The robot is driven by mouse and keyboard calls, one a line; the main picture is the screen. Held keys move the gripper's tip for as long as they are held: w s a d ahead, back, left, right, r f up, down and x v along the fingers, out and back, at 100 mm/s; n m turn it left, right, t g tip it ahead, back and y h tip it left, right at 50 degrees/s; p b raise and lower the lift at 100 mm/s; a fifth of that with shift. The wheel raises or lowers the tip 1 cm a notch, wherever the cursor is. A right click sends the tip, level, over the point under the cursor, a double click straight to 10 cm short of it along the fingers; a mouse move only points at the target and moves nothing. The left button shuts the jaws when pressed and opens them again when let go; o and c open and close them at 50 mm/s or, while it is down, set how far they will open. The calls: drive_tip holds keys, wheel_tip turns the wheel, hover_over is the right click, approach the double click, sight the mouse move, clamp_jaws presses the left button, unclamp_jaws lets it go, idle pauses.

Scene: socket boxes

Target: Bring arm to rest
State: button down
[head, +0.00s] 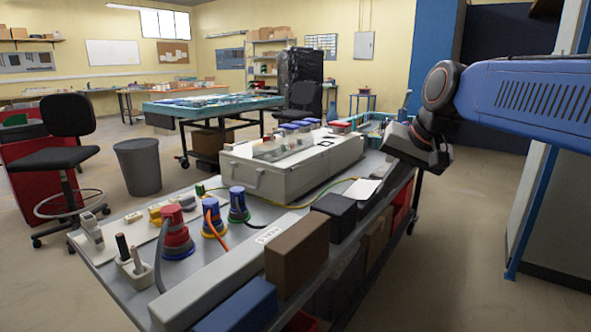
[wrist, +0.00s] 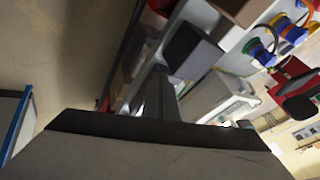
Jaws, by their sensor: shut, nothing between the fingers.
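My blue arm reaches in from the right of the head view, bent at a dark wrist. My gripper (head: 418,150) hangs above the right end of the workbench (head: 345,192), near the grey socket box (head: 262,178). Its fingers are hard to make out there. In the wrist view my gripper (wrist: 160,92) shows as dark fingers together, with nothing held between them. The wrist view is tilted and shows the bench beyond the fingers.
Red (head: 174,235), orange-blue (head: 213,222) and green-blue (head: 238,207) plugs stand on the bench. A brown box (head: 297,255) and a black box (head: 335,215) line its near edge. A blue-framed cabinet (head: 555,200) stands at right. Open floor lies between bench and cabinet.

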drive_tip(key=s+d+f+n+h, duration=0.1)
drive_tip(key=s+d+f, duration=0.3)
drive_tip(key=s+f, duration=0.6)
drive_tip(key=s+d+f+n+h, duration=0.1)
drive_tip(key=s+d+f, duration=0.3)
drive_tip(key=s+f, duration=0.7)
drive_tip(key=shift+s+d+f+n+g+h, duration=0.2)
drive_tip(key=shift+s+f+n+g+h, duration=0.15)
drive_tip(key=shift+s+n, duration=0.45)
drive_tip(key=shift+s+r, duration=0.1)
drive_tip(key=shift+s, duration=0.1)
